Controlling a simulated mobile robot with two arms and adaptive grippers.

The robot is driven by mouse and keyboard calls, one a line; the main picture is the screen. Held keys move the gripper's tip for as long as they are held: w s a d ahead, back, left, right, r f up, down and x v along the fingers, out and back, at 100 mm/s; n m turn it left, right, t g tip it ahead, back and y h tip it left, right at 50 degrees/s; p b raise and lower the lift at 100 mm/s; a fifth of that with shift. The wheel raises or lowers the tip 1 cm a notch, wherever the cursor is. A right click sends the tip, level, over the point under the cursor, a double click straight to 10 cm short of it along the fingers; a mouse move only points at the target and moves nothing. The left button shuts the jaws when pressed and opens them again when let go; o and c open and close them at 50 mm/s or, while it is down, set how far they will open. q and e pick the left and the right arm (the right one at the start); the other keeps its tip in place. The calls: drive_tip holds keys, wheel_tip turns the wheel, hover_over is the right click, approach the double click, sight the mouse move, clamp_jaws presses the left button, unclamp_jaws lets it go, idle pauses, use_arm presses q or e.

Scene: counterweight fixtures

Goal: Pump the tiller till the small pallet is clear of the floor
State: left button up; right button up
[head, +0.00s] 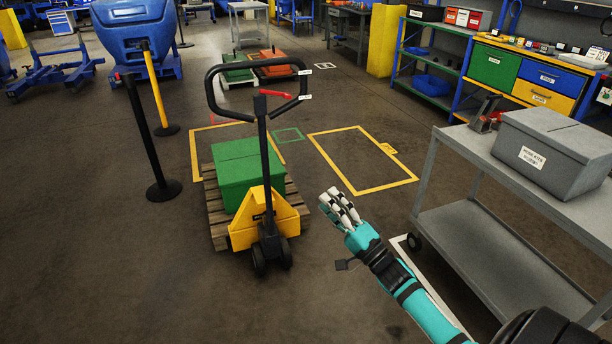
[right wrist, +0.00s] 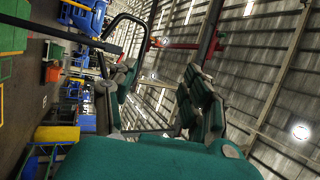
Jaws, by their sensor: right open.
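The yellow pallet truck (head: 270,218) stands in the middle of the head view. Its black tiller (head: 264,150) rises upright to a loop handle with a red lever (head: 275,94). The small wooden pallet (head: 213,207) sits low around the truck and carries a green box (head: 235,170). Any gap under the pallet is too small to tell. My right gripper (head: 338,206) is open and empty, to the right of the truck and apart from the tiller. My left gripper is not in view.
A grey cart (head: 455,215) with a grey box (head: 553,150) stands close on the right. Black and yellow posts (head: 146,140) stand on the left. Yellow floor outlines (head: 362,190) lie behind the truck. The floor in front of the truck is clear.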

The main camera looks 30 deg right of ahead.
drive_tip(key=p+x, duration=0.1)
drive_tip(key=x, duration=0.8)
drive_tip(key=shift+s, duration=0.1)
clamp_jaws()
unclamp_jaws()
idle(0.5)
